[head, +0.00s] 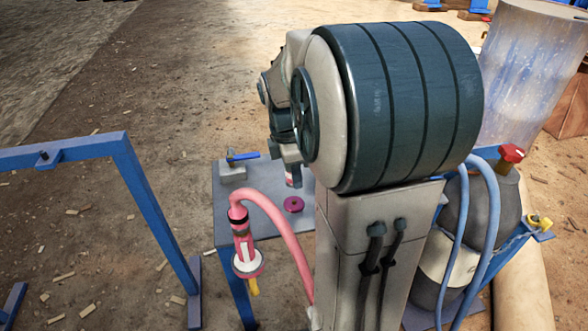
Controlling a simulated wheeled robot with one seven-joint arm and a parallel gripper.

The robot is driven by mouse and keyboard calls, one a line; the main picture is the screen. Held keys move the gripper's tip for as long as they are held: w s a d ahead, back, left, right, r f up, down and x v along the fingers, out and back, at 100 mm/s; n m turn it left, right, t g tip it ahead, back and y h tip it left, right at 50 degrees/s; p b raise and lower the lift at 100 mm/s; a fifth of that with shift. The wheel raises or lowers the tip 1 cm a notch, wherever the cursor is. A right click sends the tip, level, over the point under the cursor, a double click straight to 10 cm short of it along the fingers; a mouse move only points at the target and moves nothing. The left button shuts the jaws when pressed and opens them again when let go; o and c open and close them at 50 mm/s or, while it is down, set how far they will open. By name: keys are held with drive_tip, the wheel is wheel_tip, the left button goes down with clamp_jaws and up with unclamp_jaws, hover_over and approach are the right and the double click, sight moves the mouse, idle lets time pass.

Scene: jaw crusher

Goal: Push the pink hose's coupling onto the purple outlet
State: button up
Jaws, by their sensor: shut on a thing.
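A purple outlet (293,204), a round ring with a dark centre, is on the grey table just left of my arm. My gripper (290,163) points down above the table, mostly hidden by my own arm. It is shut on a small pink and white piece (290,177), seemingly the hose's coupling, mostly hidden. This piece shows just above the outlet in the picture, apart from it.
The grey table (230,210) carries a blue-handled valve (240,157) at its back left. A blue frame (125,155) stands to the left. On the right are blue hoses (486,205), a red knob (511,153) and a clear cylinder (525,75). Open ground lies behind.

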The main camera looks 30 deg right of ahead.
sight(297, 202)
drive_tip(key=shift+f, duration=0.1)
wheel_tip(297, 202, down, 6)
drive_tip(key=b, duration=0.5)
drive_tip(key=shift+r, duration=0.2)
drive_tip(key=shift+p, duration=0.6)
idle(1.9)
drive_tip(key=shift+f+b, duration=0.35)
drive_tip(key=shift+f, duration=0.25)
idle(0.4)
drive_tip(key=o, duration=1)
drive_tip(key=shift+r, duration=0.1)
drive_tip(key=r+p, duration=0.1)
drive_tip(key=r, duration=0.3)
drive_tip(key=a+r+p, duration=0.1)
drive_tip(key=r+p, duration=0.1)
drive_tip(key=r, duration=0.2)
drive_tip(key=r+p, duration=0.2)
drive_tip(key=r, duration=0.3)
drive_tip(key=shift+w+a, duration=0.2)
drive_tip(key=shift+w, duration=0.05)
drive_tip(key=shift+a+r+p, duration=0.1)
drive_tip(key=shift+r+p, duration=0.2)
